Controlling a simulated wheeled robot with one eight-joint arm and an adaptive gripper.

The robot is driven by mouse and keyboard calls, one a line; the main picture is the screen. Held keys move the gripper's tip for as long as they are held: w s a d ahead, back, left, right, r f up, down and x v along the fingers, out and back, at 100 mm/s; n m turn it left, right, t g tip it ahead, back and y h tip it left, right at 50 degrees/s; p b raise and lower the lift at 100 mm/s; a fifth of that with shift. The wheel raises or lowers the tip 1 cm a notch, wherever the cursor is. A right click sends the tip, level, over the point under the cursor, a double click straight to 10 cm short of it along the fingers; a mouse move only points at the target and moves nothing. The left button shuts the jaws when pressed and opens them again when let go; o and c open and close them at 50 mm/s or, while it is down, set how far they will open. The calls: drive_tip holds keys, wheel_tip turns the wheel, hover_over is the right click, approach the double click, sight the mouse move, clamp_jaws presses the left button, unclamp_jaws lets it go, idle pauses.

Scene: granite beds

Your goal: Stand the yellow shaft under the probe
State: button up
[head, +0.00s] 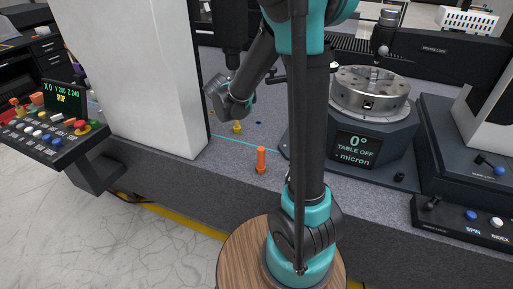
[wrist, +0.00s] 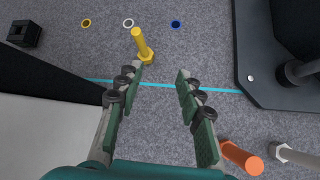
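The yellow shaft (wrist: 143,45) stands on a wider foot on the grey granite, just beyond my left fingertip in the wrist view. In the head view the yellow shaft (head: 237,126) shows small, close below my gripper (head: 229,104). My gripper (wrist: 158,74) is open, with nothing between its fingers. A dark vertical column (head: 231,35) hangs above the granite behind my arm; its lower end is partly hidden, so I cannot tell whether it carries the probe. A grey ball-like head (head: 383,35) is above the round metal table (head: 370,92).
An orange shaft (head: 261,160) stands near the granite's front edge; a silver one (wrist: 293,152) is beside it. Orange (wrist: 86,23), white (wrist: 128,23) and blue (wrist: 176,24) rings mark the granite beyond a cyan line (wrist: 215,89). A white pillar (head: 150,80) stands left, the rotary unit (head: 358,150) right.

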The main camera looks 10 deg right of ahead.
drive_tip(key=s+d+f+m+g+y, duration=0.1)
drive_tip(key=s+d+f+m, duration=0.1)
drive_tip(key=s+m, duration=0.7)
drive_tip(key=s+d+f+m+g+y, duration=0.1)
drive_tip(key=s+d+f+m, duration=0.1)
drive_tip(key=s+m, duration=0.7)
drive_tip(key=s+d+f+m+g+y, duration=0.1)
drive_tip(key=s+f+m, duration=0.2)
drive_tip(key=s+m, duration=0.6)
drive_tip(key=shift+s+d+g+y, duration=0.3)
drive_tip(key=shift+s+d, duration=0.1)
drive_tip(key=shift+s, duration=0.7)
